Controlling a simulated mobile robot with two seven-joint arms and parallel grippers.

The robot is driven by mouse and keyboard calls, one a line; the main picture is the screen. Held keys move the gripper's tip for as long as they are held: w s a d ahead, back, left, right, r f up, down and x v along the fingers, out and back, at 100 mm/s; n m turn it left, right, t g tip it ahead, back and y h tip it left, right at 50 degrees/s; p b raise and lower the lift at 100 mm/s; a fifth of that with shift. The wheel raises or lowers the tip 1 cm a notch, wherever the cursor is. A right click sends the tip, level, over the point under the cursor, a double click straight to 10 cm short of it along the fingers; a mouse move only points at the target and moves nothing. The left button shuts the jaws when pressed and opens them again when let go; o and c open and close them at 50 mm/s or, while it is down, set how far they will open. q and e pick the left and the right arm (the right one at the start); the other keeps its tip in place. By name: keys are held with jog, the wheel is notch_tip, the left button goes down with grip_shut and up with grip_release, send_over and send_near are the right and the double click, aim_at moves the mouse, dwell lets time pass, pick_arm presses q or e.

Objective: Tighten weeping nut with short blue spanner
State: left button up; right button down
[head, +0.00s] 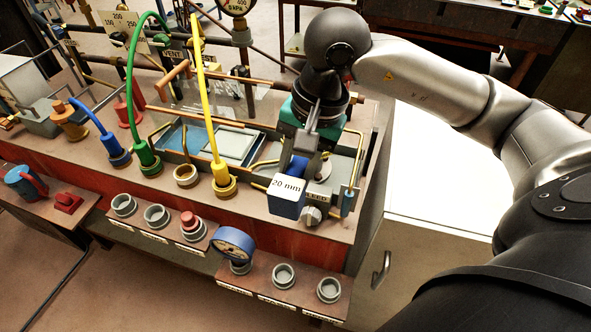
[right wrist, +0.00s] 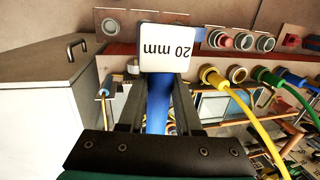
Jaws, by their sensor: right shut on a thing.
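The short blue spanner (head: 287,198) has a white tag reading "20 mm". In the right wrist view the spanner's blue shaft (right wrist: 158,105) runs between the two fingers (right wrist: 155,88), with the tag (right wrist: 171,50) beyond the tips. A grey round fitting (head: 319,190) shows just right of the spanner. I cannot tell which nut weeps, or whether the spanner touches one. My left gripper is not in view.
Blue, green and yellow hoses (head: 201,90) rise from the bench left of the gripper. A blue gauge (head: 235,244) and several round sockets (head: 283,275) line the front ledge. A blue mug (head: 24,182) stands far left. A white cabinet (head: 440,185) stands right.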

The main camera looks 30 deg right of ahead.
jog(key=shift+w+a+f+m+b, duration=1)
jog(key=shift+w+f+m+b, duration=0.2)
jog(key=shift+w+m+b, duration=0.3)
jog(key=w+a+p+v, duration=0.1)
jog(key=p+v, duration=0.4)
jog(key=v, duration=0.4)
jog(key=shift+a+r, duration=0.3)
jog(key=shift+r, duration=0.3)
jog(key=shift+f, duration=0.1)
